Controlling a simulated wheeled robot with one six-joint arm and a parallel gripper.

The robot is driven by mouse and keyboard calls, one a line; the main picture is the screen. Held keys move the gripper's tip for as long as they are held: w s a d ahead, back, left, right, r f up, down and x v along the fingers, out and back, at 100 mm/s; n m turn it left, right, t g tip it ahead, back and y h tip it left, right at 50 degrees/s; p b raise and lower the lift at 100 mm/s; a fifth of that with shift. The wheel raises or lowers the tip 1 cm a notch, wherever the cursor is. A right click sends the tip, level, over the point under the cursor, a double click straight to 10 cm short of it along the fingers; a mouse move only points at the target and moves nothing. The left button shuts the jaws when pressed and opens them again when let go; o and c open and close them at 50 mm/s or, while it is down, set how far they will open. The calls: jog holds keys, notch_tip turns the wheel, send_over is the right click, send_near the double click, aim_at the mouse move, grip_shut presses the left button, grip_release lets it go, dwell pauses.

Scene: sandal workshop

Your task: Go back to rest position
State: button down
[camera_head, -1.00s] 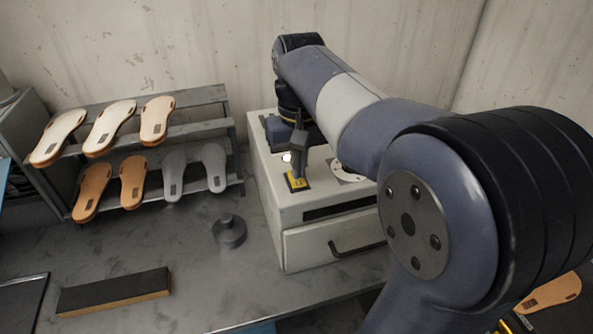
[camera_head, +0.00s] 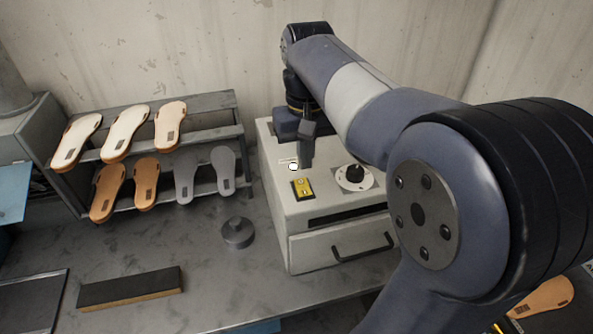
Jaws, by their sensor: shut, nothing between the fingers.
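My gripper (camera_head: 306,164) is shut and empty. It points down above the top of a white box-shaped machine (camera_head: 285,222), behind a yellow switch plate (camera_head: 302,188). A gap shows between the fingertips and the plate. A round white dial with a black knob (camera_head: 354,176) sits to the right of the plate. A small white round light (camera_head: 293,166) is just left of the fingertips. My arm covers the machine's right side.
A rack (camera_head: 243,130) of white, tan and grey sandal soles stands at the left. A dark round weight (camera_head: 237,233) and a black-topped block (camera_head: 131,287) lie on the grey bench (camera_head: 215,290). A drawer with a handle (camera_head: 362,247) fronts the machine. Another sole (camera_head: 541,298) lies at lower right.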

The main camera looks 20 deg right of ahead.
aim_at(305, 192)
jog(key=shift+f, duration=0.1)
notch_tip(305, 192, down, 7)
jog(key=b, duration=0.7)
jog(key=shift+r, duration=0.3)
